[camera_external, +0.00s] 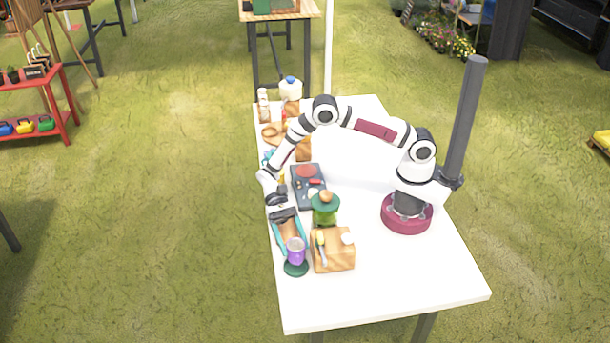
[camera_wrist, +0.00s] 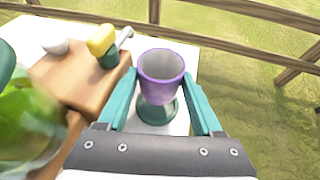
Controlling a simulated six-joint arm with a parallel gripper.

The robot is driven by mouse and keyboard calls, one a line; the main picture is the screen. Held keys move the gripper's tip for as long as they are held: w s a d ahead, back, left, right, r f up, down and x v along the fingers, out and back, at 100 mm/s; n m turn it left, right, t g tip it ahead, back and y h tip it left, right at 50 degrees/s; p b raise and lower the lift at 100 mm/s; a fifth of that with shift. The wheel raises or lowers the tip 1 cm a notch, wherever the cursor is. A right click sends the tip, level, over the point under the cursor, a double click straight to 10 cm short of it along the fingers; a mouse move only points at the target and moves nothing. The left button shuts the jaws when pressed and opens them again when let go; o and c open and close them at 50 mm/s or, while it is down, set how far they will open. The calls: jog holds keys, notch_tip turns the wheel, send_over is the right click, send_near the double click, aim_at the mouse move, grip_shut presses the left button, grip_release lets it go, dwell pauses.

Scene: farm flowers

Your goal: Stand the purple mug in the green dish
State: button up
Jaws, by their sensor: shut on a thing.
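The purple mug (camera_external: 296,254) is upright between the two teal fingers of my gripper (camera_external: 293,243), near the front left edge of the white table. In the wrist view the mug (camera_wrist: 162,88) shows its open grey inside, and my gripper (camera_wrist: 160,76) is shut on its sides. The dark green dish (camera_external: 296,270) lies directly below the mug; its rim also shows under the mug in the wrist view (camera_wrist: 143,112). The mug's base overlaps the dish, and I cannot tell whether it touches it.
A wooden block (camera_external: 333,258) with a brush and other small items stands close to the right of the mug. A green jar (camera_external: 325,209) stands behind it. A dark tray (camera_external: 303,190) and several items lie farther back. The white table (camera_external: 390,285) is clear at the front right.

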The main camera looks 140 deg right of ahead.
aim_at(293, 249)
notch_tip(293, 249, down, 3)
jog(key=shift+f, duration=0.15)
jog(key=shift+f, duration=0.15)
jog(key=o, duration=1.2)
